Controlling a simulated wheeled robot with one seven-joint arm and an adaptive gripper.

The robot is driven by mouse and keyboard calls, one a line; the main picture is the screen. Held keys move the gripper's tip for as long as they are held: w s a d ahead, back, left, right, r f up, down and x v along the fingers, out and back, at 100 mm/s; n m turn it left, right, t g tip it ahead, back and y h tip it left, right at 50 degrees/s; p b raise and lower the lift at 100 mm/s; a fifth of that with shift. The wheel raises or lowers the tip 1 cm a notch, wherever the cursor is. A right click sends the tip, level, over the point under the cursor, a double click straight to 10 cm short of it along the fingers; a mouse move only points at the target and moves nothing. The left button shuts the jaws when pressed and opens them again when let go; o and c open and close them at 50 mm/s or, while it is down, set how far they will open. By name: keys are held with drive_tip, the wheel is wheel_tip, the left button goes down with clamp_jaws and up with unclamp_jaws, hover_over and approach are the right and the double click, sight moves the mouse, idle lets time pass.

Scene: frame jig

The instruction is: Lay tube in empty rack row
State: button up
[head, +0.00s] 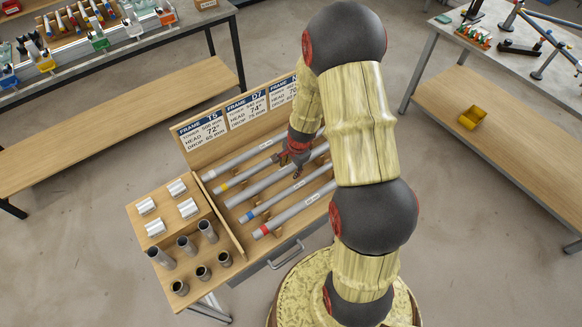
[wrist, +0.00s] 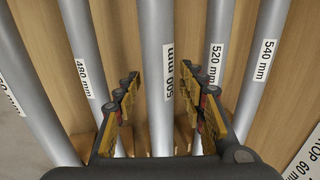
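My gripper (head: 297,168) is over the middle of the wooden rack (head: 240,243). In the wrist view the open gripper (wrist: 158,85) has one finger on each side of a grey tube (wrist: 160,45), with gaps between fingers and tube. This tube has no coloured end and lies in the middle row (head: 250,191); its label is upside down and hard to read. I cannot tell whether it is fully seated. A yellow-banded tube (head: 240,178) and a plain tube (head: 228,165) lie behind it. A blue-banded tube (head: 265,207) and a red-banded tube (head: 283,222) lie in front.
A sign board (head: 215,130) with frame cards stands behind the rack. A side tray (head: 137,219) at left holds upright dark sockets (head: 186,245) and silver blocks (head: 177,188). Workbenches stand at upper left (head: 130,52) and right (head: 450,35). Open floor lies between.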

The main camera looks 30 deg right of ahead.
drive_tip(key=shift+o, duration=0.3)
drive_tip(key=v, duration=1.2)
drive_tip(key=s+a+r+n+t+b, duration=0.1)
drive_tip(key=s+a+r+n+b, duration=0.1)
drive_tip(key=s+a+r+n, duration=0.6)
drive_tip(key=s+a+r+n+t+b, duration=0.2)
drive_tip(key=s+a+r+n, duration=0.6)
drive_tip(key=r, duration=0.6)
drive_tip(key=shift+s+a+n, duration=0.15)
drive_tip(key=shift+s+n, duration=0.65)
